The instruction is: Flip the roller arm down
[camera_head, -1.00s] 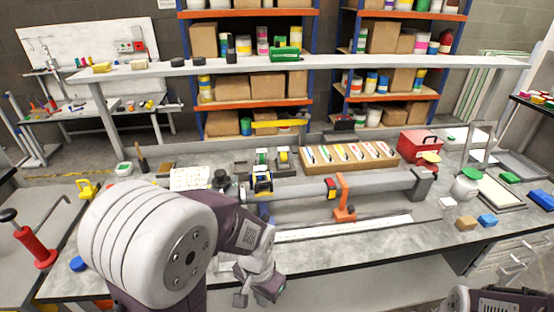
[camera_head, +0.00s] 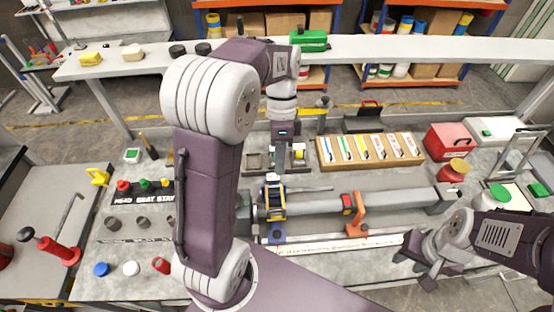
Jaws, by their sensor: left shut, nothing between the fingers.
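A long grey roller tube (camera_head: 315,207) lies across the bench. A yellow, blue and black clamp-like part (camera_head: 271,203) sits at its left end, and an orange bracket (camera_head: 357,222) stands near its right part. A thin grey bar (camera_head: 308,189) runs behind the tube, roughly level; I cannot tell which piece is the roller arm. My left gripper (camera_head: 281,166) points down just behind the clamp-like part, shut and empty; its tips are hard to make out and contact is unclear. My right gripper (camera_head: 418,264) hangs at the bench's front right, empty, its fingers apparently apart.
A wooden tray (camera_head: 369,163) of coloured cards stands behind the tube, with a red box (camera_head: 447,140) to its right. A raised shelf (camera_head: 375,48) crosses the back, carrying a green case (camera_head: 309,40). Several coloured caps lie front left.

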